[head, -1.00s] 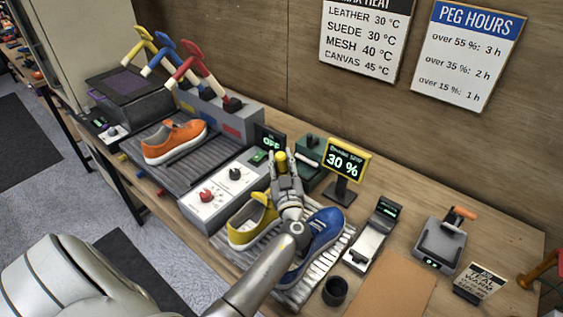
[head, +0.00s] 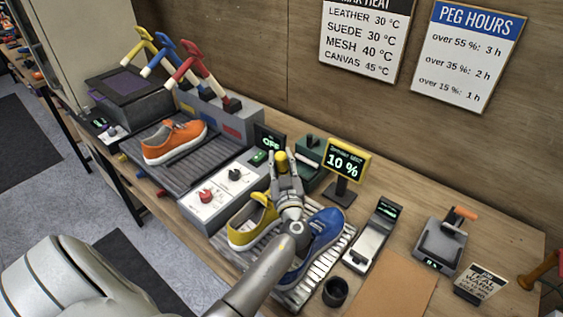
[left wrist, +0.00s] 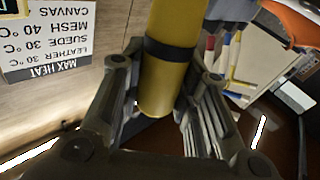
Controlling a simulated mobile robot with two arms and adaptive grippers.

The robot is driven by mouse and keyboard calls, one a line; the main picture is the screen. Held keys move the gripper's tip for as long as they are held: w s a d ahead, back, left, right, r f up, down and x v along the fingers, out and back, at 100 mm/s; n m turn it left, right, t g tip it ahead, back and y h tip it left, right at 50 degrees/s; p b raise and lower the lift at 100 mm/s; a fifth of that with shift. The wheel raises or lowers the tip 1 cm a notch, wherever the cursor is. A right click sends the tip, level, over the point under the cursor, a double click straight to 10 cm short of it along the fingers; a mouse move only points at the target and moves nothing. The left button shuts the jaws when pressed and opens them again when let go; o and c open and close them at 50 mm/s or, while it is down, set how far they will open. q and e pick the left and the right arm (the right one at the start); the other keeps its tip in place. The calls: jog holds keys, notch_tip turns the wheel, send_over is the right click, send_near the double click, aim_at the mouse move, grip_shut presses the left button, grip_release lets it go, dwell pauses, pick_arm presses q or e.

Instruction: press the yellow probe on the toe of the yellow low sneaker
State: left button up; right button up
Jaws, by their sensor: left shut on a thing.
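My left gripper (head: 283,170) is shut on the yellow probe (head: 281,157). In the head view only the probe's yellow upper end shows between the fingers. In the left wrist view the probe (left wrist: 168,75) is a yellow cylinder with a black band between the fingers. The yellow low sneaker (head: 246,228) sits on a slatted rack, just left of my left gripper and partly hidden by it. I cannot tell whether the probe touches the sneaker. A display (head: 343,163) behind the gripper reads 10 %. My right gripper is not in view.
A blue sneaker (head: 325,228) stands on the same rack, close to the right of my gripper. A control box (head: 222,195) with knobs is left of the rack. An orange sneaker (head: 175,140) is farther left. A black cup (head: 335,291) stands at the front.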

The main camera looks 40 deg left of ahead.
pick_arm(q)
jog(key=shift+r+p, duration=1.05)
jog(key=shift+r, duration=2.25)
